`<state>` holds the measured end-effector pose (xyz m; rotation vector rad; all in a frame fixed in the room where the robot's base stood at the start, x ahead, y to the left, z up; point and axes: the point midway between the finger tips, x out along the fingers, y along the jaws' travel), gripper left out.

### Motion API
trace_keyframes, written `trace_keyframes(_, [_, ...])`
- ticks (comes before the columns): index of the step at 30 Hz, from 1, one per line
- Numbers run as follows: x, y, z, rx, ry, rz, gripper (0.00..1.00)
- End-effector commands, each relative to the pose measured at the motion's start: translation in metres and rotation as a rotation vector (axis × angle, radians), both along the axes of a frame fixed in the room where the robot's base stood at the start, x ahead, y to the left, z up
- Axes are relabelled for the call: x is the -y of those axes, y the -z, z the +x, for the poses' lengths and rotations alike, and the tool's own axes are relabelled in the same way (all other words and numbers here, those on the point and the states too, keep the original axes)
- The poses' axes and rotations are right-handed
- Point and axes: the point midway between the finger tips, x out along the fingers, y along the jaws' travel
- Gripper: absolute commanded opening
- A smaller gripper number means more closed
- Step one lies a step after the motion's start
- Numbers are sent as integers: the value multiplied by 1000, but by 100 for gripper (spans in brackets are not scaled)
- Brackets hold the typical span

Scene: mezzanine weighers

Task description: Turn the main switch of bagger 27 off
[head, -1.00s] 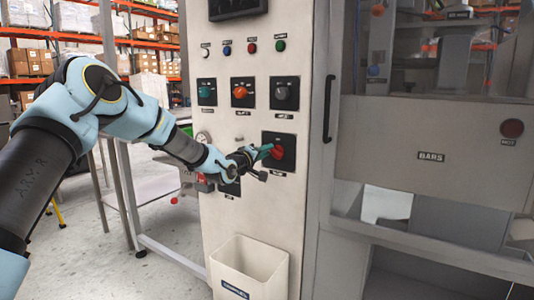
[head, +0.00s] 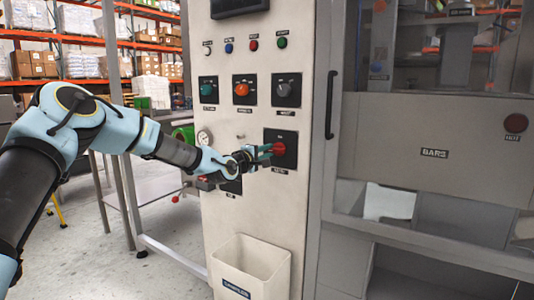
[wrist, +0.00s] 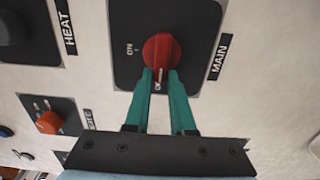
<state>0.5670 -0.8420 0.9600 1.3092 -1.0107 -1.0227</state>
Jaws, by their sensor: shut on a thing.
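The main switch is a red rotary knob (head: 279,149) on a black plate, low on the panel's right side. The wrist view shows the red knob (wrist: 161,49) close up beside a MAIN label (wrist: 218,57). My gripper (head: 265,152) reaches it from the left. In the wrist view its two green fingers (wrist: 161,80) are shut on the knob's sides. The knob's white line points between the fingers, toward a partly hidden mark, not toward the ON mark (wrist: 129,49). No bagger number is readable.
A white bin (head: 252,265) hangs below. A door handle (head: 329,107) stands right. A table (head: 160,188) is behind my arm.

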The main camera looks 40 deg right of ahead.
Motion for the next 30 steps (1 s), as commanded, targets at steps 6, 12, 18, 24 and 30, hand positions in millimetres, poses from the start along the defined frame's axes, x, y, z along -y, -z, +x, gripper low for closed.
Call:
trace_keyframes(6, [0, 1, 0, -5, 0, 1, 0])
trace_keyframes(12, [0, 1, 0, -5, 0, 1, 30])
trace_keyframes(18, [0, 1, 0, -3, 0, 0, 52])
trace_keyframes(24, [0, 0, 0, -3, 0, 0, 52])
trace_keyframes(30, [-12, 1, -2, -2, -1, 0, 52])
